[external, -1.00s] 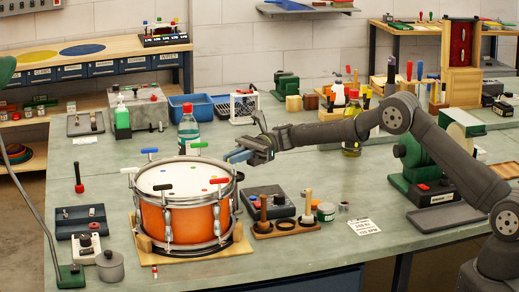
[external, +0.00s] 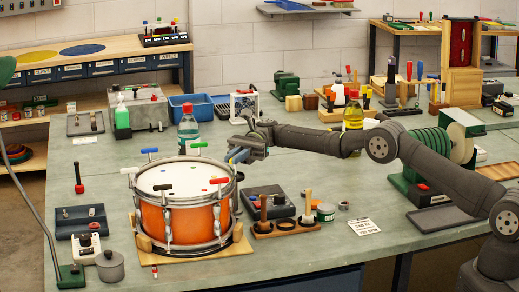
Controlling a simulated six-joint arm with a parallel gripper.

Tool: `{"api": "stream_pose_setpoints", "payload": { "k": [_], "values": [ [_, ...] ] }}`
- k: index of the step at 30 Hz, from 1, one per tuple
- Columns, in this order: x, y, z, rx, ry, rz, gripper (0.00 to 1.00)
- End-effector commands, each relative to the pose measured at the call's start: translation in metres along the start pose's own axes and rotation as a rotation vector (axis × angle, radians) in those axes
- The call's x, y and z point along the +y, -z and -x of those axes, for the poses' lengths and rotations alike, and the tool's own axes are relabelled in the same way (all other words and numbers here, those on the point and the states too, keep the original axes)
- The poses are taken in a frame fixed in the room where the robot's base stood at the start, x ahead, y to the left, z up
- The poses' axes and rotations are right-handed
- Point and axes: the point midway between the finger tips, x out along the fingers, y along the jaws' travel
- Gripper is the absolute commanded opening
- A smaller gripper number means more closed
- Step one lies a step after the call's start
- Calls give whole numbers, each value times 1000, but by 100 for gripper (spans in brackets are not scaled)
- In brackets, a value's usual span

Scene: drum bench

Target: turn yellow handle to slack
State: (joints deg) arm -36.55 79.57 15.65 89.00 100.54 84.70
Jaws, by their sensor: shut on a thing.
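The orange drum (external: 188,222) stands on a wooden base at the left of the bench, with coloured T-handles around its rim. The blue (external: 149,150), green (external: 199,145), red (external: 220,181), black (external: 163,187) and white (external: 129,170) handles show. My gripper (external: 238,157) is at the drum's right rear rim, between the green and red handles, with its blue fingers shut. The yellow handle is hidden at the fingers, where the gripper holds it. Its angle cannot be seen.
A bottle with a red cap (external: 189,133) stands behind the drum. A dark box (external: 268,201) and a wooden tool stand (external: 285,229) are to its right. A yellow bottle (external: 353,117) is behind my forearm. The bench front between the stand and my base is mostly clear.

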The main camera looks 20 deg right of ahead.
Motion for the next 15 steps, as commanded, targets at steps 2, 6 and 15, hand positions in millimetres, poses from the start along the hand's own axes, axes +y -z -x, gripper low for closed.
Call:
{"api": "stream_pose_setpoints", "payload": {
  "k": [2, 6, 15],
  "values": [
    [0, 0, -1, -1, -4, -2, 0],
    [0, 0, -1, -1, -4, -1, 0],
    [0, 0, -1, -1, -3, -1, 33]
  ]
}}
